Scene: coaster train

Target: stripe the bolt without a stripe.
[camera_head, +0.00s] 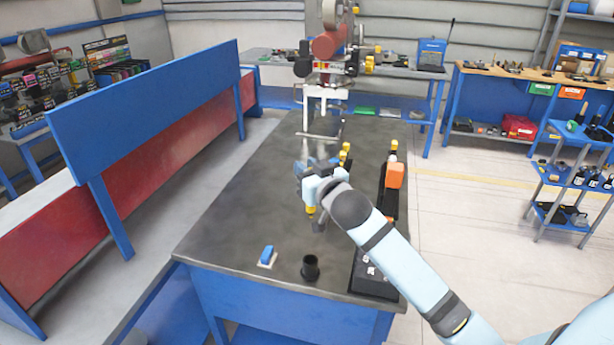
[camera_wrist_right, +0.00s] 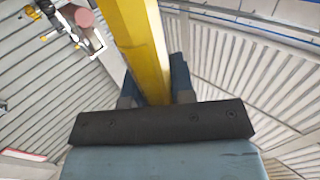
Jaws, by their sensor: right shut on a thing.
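My right gripper (camera_head: 313,198) is over the dark-topped workbench (camera_head: 250,215), with its arm coming in from the right. It is shut on a long yellow marker (camera_wrist_right: 138,45), which stands between the fingers in the wrist view. The yellow of the marker also shows just below the gripper in the head view (camera_head: 311,210). A wheel assembly (camera_head: 330,42) with a red round part and yellow and dark fittings stands at the bench's far end. Its bolts and any stripes on them are too small to tell. My left gripper is not in view.
A black cup (camera_head: 310,267) and a blue block on a white pad (camera_head: 267,256) are at the bench's near end. A black box (camera_head: 372,280) and an orange item (camera_head: 395,175) line the right edge. A blue-red barrier (camera_head: 150,110) stands left. The bench's left side is clear.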

